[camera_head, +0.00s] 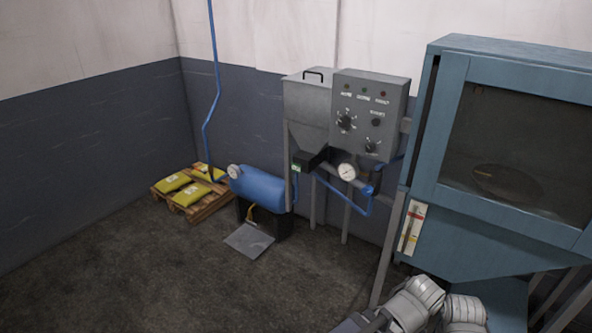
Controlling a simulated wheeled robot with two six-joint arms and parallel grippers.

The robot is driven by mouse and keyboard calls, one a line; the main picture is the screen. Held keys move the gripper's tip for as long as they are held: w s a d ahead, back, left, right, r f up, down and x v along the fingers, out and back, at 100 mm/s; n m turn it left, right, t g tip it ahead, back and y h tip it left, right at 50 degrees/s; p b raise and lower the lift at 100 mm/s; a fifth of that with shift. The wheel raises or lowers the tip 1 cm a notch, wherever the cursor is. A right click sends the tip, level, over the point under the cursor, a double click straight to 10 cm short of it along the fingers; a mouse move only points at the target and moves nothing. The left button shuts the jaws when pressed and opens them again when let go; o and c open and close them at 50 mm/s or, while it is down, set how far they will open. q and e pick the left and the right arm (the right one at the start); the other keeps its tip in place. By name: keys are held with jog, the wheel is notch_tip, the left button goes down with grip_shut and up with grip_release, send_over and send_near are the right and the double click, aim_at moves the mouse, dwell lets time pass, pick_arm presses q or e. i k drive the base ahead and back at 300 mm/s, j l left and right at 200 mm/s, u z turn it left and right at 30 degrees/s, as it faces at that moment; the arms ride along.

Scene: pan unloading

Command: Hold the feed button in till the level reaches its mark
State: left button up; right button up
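A grey control box (369,115) hangs beside a grey hopper (308,105) on the back wall. Its face has small lamps along the top, two dark knobs and a small dark round button (376,122) at the right; the labels are too small to read, so I cannot tell which control is the feed button. A white strip (411,228) with red and yellow parts, perhaps the level gauge, is on the blue cabinet's lower left. A grey-white arm of mine shows at the bottom, well below the control box. No gripper fingers show.
The blue cabinet (452,125) with a dark window stands at the right. A round dial (347,172) sits below the control box. A blue tank (262,189) and a pallet (206,208) with yellow bags stand left. The front left floor is clear.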

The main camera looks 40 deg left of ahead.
aim_at(295, 168)
jog(key=i+j+u, duration=0.15)
jog(key=i+j, duration=1.15)
